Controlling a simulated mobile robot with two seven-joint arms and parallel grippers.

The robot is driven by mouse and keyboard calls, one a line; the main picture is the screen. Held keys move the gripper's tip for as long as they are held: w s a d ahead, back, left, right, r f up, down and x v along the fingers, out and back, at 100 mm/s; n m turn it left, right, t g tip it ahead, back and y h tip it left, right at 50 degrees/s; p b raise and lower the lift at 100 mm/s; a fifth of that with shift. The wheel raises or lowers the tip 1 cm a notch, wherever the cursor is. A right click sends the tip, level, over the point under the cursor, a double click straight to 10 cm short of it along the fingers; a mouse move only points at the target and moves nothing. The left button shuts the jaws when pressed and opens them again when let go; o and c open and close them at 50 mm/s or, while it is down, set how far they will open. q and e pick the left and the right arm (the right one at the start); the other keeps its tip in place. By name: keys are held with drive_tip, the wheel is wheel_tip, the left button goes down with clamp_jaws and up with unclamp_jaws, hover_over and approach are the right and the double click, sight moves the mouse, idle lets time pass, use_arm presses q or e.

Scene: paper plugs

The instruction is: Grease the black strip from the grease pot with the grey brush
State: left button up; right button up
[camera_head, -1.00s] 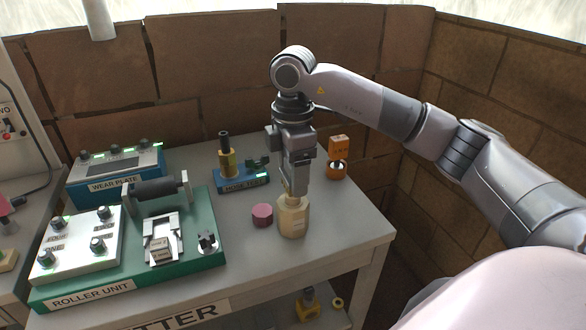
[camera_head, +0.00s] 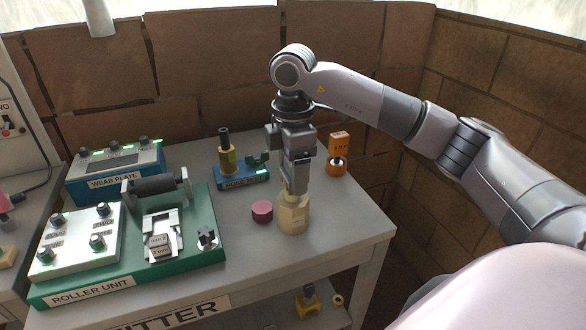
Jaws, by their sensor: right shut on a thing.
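A cream pot (camera_head: 293,216) with a narrower neck stands on the table near its right front; I take it to be the grease pot. My right gripper (camera_head: 296,188) points straight down at the mouth of this pot. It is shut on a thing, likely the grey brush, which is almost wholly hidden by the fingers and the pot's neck. I cannot tell how deep it reaches. No black strip can be clearly made out; a dark roller (camera_head: 158,185) lies across the roller unit (camera_head: 205,205). My left gripper is not in view.
A dark pink round piece (camera_head: 262,211) sits just left of the pot. A blue hose tester (camera_head: 241,179) and an orange item (camera_head: 337,165) stand behind. The blue wear plate box (camera_head: 115,177) is at the back left. The right front table corner (camera_head: 365,232) is clear.

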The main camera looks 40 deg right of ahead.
drive_tip(key=shift+f, duration=0.35)
drive_tip(key=shift+f, duration=0.1)
idle(1.1)
wheel_tip(320, 180, up, 5)
drive_tip(key=p, duration=0.4)
drive_tip(key=shift+r+p, duration=0.65)
drive_tip(key=shift+r, duration=0.45)
